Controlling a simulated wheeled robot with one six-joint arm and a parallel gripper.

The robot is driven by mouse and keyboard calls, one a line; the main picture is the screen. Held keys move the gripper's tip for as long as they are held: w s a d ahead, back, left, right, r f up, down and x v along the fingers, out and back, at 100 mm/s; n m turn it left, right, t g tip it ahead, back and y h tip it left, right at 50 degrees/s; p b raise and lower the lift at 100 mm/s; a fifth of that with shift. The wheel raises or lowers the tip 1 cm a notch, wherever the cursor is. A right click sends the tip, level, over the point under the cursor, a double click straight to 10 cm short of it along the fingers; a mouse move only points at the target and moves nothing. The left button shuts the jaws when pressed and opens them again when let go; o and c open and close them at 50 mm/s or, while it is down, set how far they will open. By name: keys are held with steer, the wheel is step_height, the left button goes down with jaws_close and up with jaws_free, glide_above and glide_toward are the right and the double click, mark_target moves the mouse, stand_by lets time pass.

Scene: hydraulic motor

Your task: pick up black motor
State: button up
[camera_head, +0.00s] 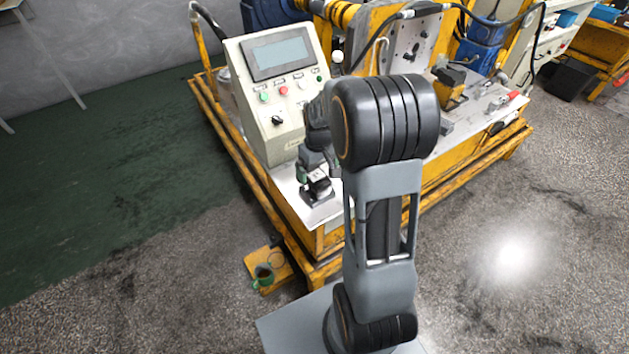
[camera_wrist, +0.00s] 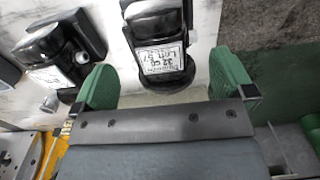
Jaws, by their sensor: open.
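A black motor (camera_wrist: 158,22) with a white printed label stands in the upper middle of the wrist view. It lies ahead of and between the two green fingers of my gripper (camera_wrist: 165,68), which are spread apart with a gap on each side. In the head view the motor (camera_head: 319,188) is at the near edge of the light bench top, partly hidden by my gripper (camera_head: 314,172) just above it. A second, similar black part (camera_wrist: 52,48) lies to the left in the wrist view, close to the left finger.
A control console (camera_head: 272,95) with a screen and buttons stands just behind and left of my gripper. The yellow-framed bench (camera_head: 330,238) has machinery at the back. Open floor lies to the right.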

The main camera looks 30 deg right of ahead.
mark_target(317, 175)
steer(key=shift+w+f+b, duration=0.1)
steer(key=shift+f+b, duration=0.2)
steer(key=shift+f, duration=2.45)
steer(key=shift+c, duration=0.3)
steer(key=c, duration=1)
steer(key=shift+w+r, duration=0.1)
steer(key=shift+r, duration=0.05)
steer(key=shift+c, duration=0.8)
steer(key=shift+r, duration=0.1)
